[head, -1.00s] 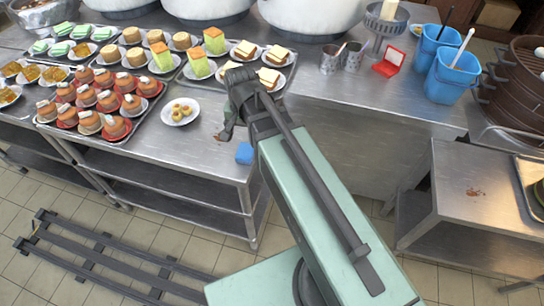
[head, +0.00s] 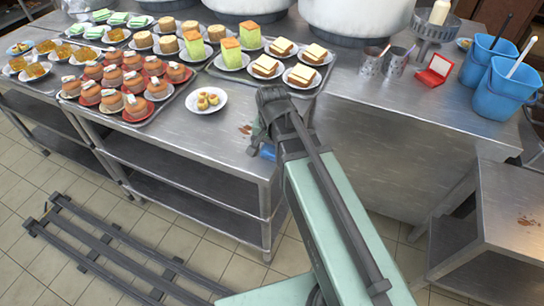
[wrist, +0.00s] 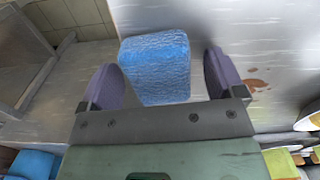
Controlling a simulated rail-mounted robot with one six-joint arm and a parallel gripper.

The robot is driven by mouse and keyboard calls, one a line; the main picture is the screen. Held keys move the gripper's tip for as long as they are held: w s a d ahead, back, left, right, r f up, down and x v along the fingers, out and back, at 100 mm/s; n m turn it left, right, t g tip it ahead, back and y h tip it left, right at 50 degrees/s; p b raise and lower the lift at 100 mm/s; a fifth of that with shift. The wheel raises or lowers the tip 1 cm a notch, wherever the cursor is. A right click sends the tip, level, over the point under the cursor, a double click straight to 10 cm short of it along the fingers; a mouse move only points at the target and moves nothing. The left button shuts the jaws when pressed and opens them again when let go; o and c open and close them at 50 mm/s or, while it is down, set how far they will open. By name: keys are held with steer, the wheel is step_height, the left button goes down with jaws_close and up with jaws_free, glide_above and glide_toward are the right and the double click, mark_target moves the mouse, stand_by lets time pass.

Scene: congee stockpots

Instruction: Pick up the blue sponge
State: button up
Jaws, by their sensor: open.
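The blue sponge (wrist: 157,65) lies on the steel counter near its front edge. In the wrist view it sits between the two purple-grey fingers of my gripper (wrist: 162,82), with small gaps visible on both sides. The fingers are open. In the head view the sponge (head: 267,152) is mostly hidden behind my gripper (head: 258,140), and only a bit of blue shows.
Trays of cakes and sandwiches lie farther back. A brown stain (wrist: 256,82) is beside the sponge. Blue buckets (head: 500,88) stand at the right.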

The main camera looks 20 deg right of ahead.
steer(key=shift+r, duration=0.1)
steer(key=shift+c, duration=0.4)
steer(key=c, duration=0.9)
steer(key=shift+r, duration=0.1)
step_height(320, 180, up, 20)
steer(key=p, duration=2)
steer(key=o, duration=0.3)
steer(key=shift+c, duration=1.2)
